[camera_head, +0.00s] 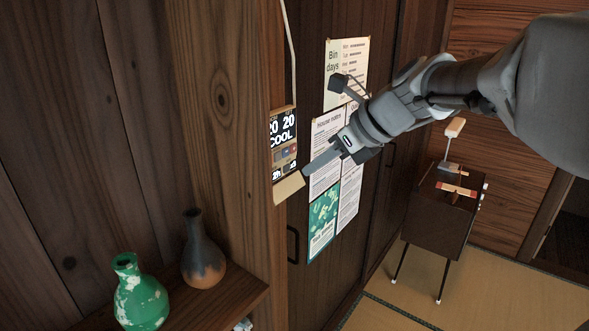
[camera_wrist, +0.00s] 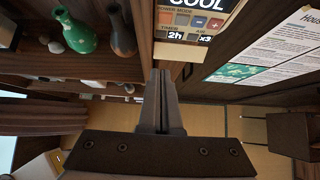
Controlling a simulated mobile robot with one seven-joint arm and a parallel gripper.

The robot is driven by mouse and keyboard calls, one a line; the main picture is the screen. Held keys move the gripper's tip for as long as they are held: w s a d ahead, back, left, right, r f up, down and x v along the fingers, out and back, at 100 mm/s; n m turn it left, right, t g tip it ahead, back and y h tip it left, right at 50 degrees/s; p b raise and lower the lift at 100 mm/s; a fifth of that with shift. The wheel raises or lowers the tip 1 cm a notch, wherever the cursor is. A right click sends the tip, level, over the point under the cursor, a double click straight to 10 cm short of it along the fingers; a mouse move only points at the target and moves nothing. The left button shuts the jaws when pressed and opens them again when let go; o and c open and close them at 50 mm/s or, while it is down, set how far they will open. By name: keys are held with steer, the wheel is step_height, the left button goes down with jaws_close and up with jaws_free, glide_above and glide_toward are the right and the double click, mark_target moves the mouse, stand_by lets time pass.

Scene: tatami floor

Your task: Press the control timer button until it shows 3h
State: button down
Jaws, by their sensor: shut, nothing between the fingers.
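The control panel (camera_head: 284,143) is on the wooden post in the head view, with a dark screen reading "20 20" and "COOL". Its lower part shows in the wrist view (camera_wrist: 193,38), where the timer readout (camera_wrist: 174,37) shows "2h" beside an "x3" readout. My gripper (camera_head: 307,171) is shut and empty, just right of the panel's lower part in the head view. In the wrist view its fingertips (camera_wrist: 162,72) are just below the panel's lower edge; contact cannot be told.
Posters (camera_head: 326,150) hang on the dark door right of the panel. A green vase (camera_head: 140,295) and a dark brown vase (camera_head: 203,260) stand on a shelf at lower left. A small dark table (camera_head: 445,222) with objects stands at right on the tatami.

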steer(key=shift+v, duration=1.35)
stand_by(2.2)
